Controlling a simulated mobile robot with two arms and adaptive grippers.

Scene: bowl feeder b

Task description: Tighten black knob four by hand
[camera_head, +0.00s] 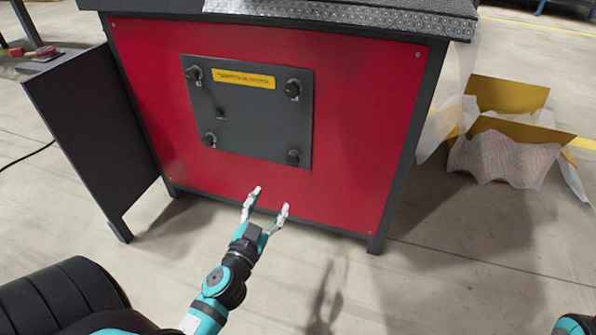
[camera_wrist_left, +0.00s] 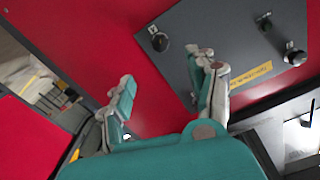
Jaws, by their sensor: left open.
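A dark grey panel (camera_head: 255,128) on the red machine front carries a black knob near each corner. They are the upper left knob (camera_head: 193,73), upper right knob (camera_head: 292,88), lower left knob (camera_head: 209,139) and lower right knob (camera_head: 293,157). My left gripper (camera_head: 265,200) is open and empty, below the panel in the head view and apart from every knob. My right gripper does not show.
A dark side panel (camera_head: 88,135) stands left of the machine. An open yellow box (camera_head: 505,140) with wrapping lies at right. The floor in front is clear.

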